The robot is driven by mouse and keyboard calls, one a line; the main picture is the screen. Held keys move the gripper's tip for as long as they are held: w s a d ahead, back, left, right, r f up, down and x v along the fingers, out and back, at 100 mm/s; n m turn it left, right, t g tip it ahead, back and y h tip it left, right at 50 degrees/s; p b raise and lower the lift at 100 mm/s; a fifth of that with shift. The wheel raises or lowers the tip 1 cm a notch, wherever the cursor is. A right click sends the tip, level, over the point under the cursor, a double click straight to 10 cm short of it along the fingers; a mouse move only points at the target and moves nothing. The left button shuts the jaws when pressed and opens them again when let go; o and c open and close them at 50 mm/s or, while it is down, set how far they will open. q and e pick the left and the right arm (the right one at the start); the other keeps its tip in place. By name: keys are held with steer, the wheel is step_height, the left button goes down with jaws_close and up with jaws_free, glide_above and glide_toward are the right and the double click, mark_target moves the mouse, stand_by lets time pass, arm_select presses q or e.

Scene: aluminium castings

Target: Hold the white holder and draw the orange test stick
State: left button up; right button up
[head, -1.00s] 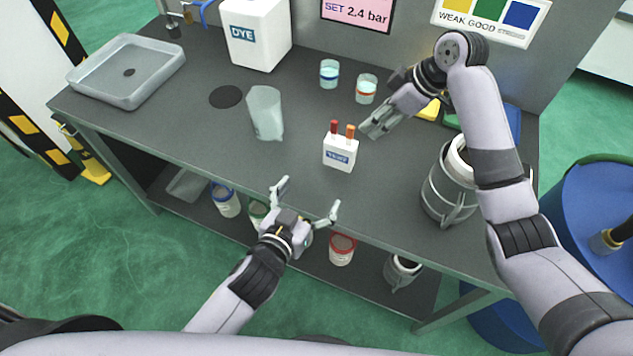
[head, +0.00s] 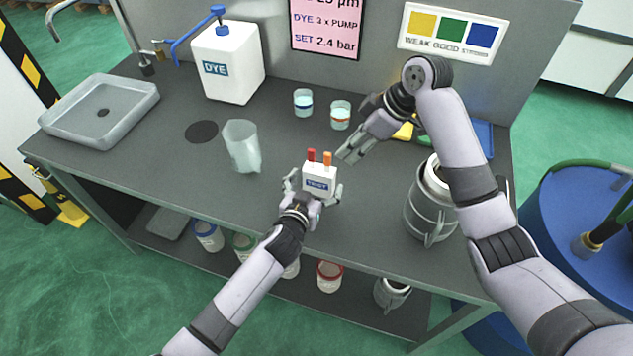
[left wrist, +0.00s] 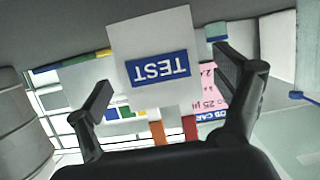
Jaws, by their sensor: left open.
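The white holder (head: 319,173), with a blue TEST label, stands upright on the grey bench. A red stick and the orange test stick (head: 327,159) stick up from its top, the orange one on the right. My left gripper (head: 314,186) is open, with a finger on each side of the holder. In the left wrist view the holder (left wrist: 150,35) appears upside down between the fingers, with a gap visible at least on the left; the orange stick (left wrist: 157,133) shows below it. My right gripper (head: 350,153) hovers just right of the sticks, its fingers close together; its opening is unclear.
A clear beaker (head: 242,147) stands left of the holder. Two small cups, blue-banded (head: 303,103) and orange-banded (head: 340,115), stand behind. A grey metal pot (head: 424,212) is at the right, a tray (head: 100,127) far left. The bench between beaker and front edge is clear.

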arm_select(q)
steer(key=shift+w+d+f, duration=0.1)
steer(key=shift+w, duration=0.2)
